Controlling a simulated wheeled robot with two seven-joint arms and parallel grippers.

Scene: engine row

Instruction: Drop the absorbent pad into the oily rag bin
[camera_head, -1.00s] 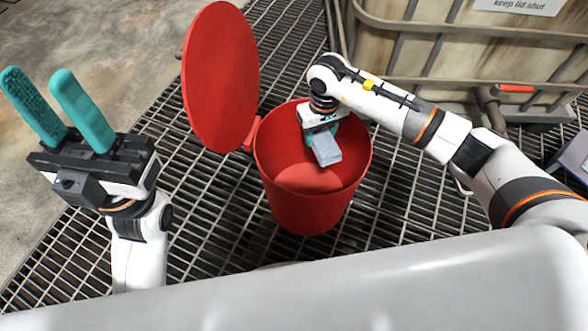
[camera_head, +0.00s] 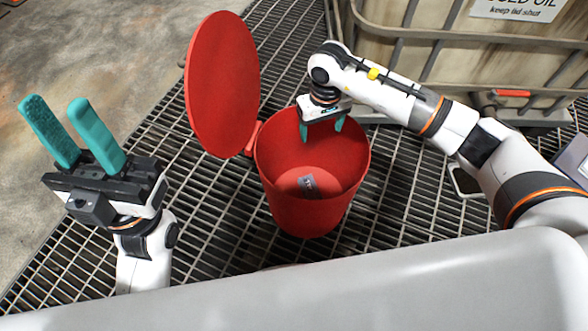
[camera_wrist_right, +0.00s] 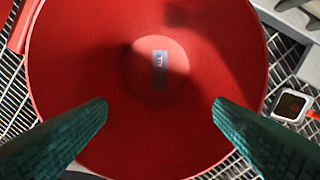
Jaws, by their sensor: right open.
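The absorbent pad (camera_head: 308,186) is a small grey piece at the bottom of the red oily rag bin (camera_head: 306,213). It also shows in the right wrist view (camera_wrist_right: 159,69), lying inside the bin (camera_wrist_right: 80,120). The bin's round lid stands open (camera_head: 223,85) on its left side. My right gripper (camera_head: 321,128) is open and empty over the bin's mouth, and its two teal fingers frame the bin in the right wrist view (camera_wrist_right: 160,106). My left gripper (camera_head: 70,130) is raised at the left with its teal fingers apart, empty.
A caged tank (camera_head: 450,62) with a white sign (camera_head: 518,9) stands behind the bin to the right. The floor is metal grating (camera_head: 415,210), with bare concrete (camera_head: 90,50) at the left. A grey-lilac object (camera_head: 575,160) is at the right edge.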

